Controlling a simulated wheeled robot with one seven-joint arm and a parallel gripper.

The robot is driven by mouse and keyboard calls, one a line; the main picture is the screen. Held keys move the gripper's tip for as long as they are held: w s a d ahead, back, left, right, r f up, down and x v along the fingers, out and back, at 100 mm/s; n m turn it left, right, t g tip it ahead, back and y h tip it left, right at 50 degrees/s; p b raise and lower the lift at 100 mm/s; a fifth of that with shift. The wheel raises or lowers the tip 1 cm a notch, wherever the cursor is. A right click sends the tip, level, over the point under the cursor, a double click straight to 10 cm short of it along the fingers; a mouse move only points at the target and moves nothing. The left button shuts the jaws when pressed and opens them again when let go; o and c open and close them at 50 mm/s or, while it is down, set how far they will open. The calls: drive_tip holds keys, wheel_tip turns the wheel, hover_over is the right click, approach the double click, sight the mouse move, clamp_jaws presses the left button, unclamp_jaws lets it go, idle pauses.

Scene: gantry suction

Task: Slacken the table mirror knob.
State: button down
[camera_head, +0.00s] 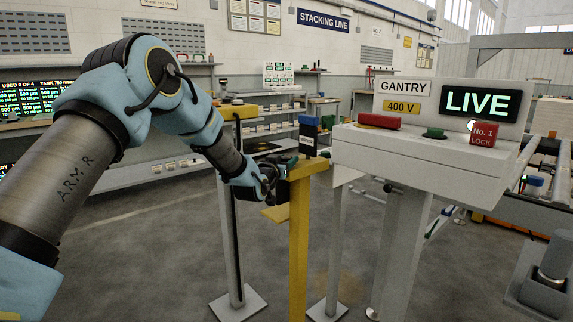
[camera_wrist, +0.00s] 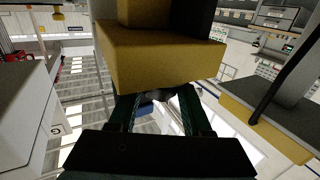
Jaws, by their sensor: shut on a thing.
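A yellow post (camera_head: 299,235) with a yellow top and a blue-and-black block (camera_head: 308,134) on it stands in front of me. My gripper (camera_head: 274,172) is at the left side of its top. In the wrist view the dark green fingers of my gripper (camera_wrist: 157,98) reach beneath a yellow block (camera_wrist: 160,57). They are shut on a small dark rounded part (camera_wrist: 156,96), seemingly the knob, mostly hidden by the block and fingers. I cannot make out a mirror for certain in either view.
A white gantry console (camera_head: 430,150) with a LIVE display (camera_head: 484,103), red and green buttons and a red lock block (camera_head: 484,134) stands close on the right. A grey post with a yellow top (camera_head: 237,111) stands just behind my gripper. Open floor (camera_head: 150,265) lies lower left.

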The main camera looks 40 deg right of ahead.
drive_tip(key=shift+c, duration=1.7)
unclamp_jaws()
drive_tip(key=b+v, duration=0.1)
drive_tip(key=v, duration=0.9)
drive_tip(key=shift+a, duration=0.4)
drive_tip(key=shift+s, duration=0.15)
